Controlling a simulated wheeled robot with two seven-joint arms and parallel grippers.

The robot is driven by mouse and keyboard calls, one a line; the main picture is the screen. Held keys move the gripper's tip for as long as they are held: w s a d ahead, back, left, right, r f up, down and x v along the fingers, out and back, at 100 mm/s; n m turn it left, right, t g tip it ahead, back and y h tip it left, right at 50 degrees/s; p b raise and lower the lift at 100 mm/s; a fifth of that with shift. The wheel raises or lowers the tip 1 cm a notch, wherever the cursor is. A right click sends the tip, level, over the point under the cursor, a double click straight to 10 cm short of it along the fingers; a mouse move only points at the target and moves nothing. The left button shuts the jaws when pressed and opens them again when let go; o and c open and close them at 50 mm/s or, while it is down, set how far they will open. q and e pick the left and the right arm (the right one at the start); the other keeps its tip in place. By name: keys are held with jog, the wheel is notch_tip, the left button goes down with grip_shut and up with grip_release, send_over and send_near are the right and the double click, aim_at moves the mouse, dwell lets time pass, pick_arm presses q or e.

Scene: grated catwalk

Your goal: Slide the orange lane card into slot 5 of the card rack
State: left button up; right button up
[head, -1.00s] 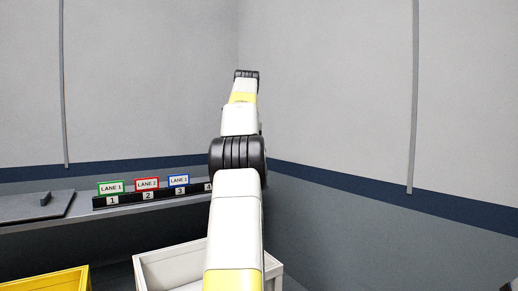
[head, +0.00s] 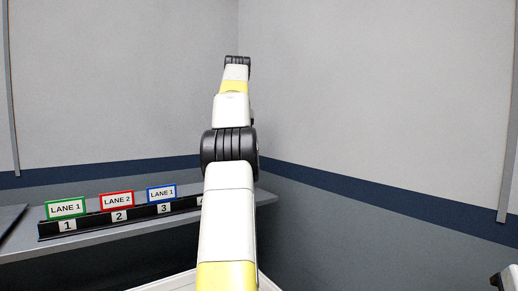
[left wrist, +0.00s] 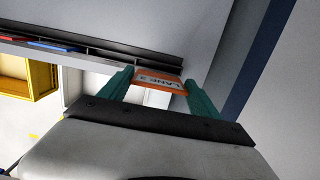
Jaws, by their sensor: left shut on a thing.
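The black card rack (head: 140,221) stands on a grey shelf at the left of the head view. Its slots 1, 2 and 3 hold a green card (head: 66,208), a red card (head: 117,200) and a blue card (head: 162,193). The rack (left wrist: 120,56) also runs above the card in the wrist view. The card is apart from it.
The grey shelf (head: 110,247) ends near the wall corner, right of my arm. A white crate (head: 182,281) is below it. A yellow crate (left wrist: 45,75) shows left in the wrist view. A dark tray (head: 8,216) lies left of the rack.

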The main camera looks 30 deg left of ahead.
pick_arm(q)
jog(key=shift+w+f, duration=0.1)
jog(key=shift+f, duration=2.3)
jog(key=shift+a, duration=0.15)
jog(key=shift+f, duration=1.95)
jog(key=o, duration=1.4)
jog(key=shift+o, duration=0.4)
